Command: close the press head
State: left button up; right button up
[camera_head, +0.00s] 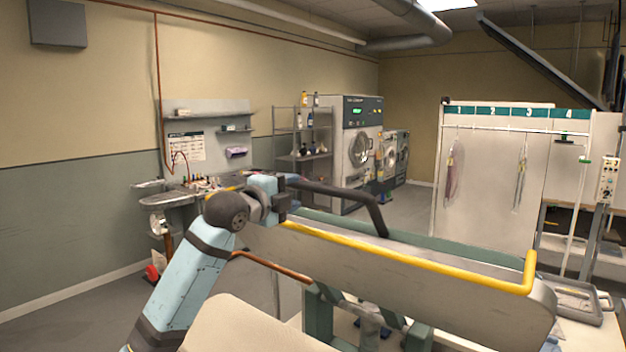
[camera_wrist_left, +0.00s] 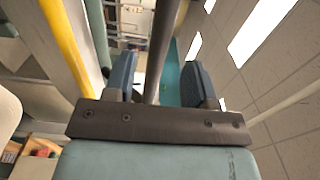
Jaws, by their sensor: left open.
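The press head (camera_head: 440,290) is a long pale panel with a yellow guard rail (camera_head: 400,255). It stands raised and tilted in the head view. A dark handle bar (camera_head: 345,194) runs along its upper side and bends down to it. My left gripper (camera_head: 287,193) is at the handle's left end. In the left wrist view its two fingers (camera_wrist_left: 158,84) are apart, with the dark bar (camera_wrist_left: 163,45) between them. Contact cannot be told. The pale padded lower bed (camera_head: 235,326) lies below the head at the front. My right gripper is not in view.
A side table with bottles (camera_head: 195,188) stands behind my left arm. A wire shelf (camera_head: 303,140) and a dry-cleaning machine (camera_head: 357,145) are at the back. A numbered garment rail (camera_head: 515,128) stands right, and a grey tray (camera_head: 580,300) lies near the head's right end.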

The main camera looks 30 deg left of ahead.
aim_at(305, 186)
pick_arm(q)
jog(key=w, duration=0.2)
jog(key=w+p, duration=0.1)
jog(key=w, duration=0.3)
jog(key=shift+w+d+r+p, duration=0.15)
jog(key=shift+w+d+p, duration=0.15)
jog(key=shift+p, duration=0.1)
jog(key=shift+w, duration=0.75)
jog(key=shift+c, duration=0.5)
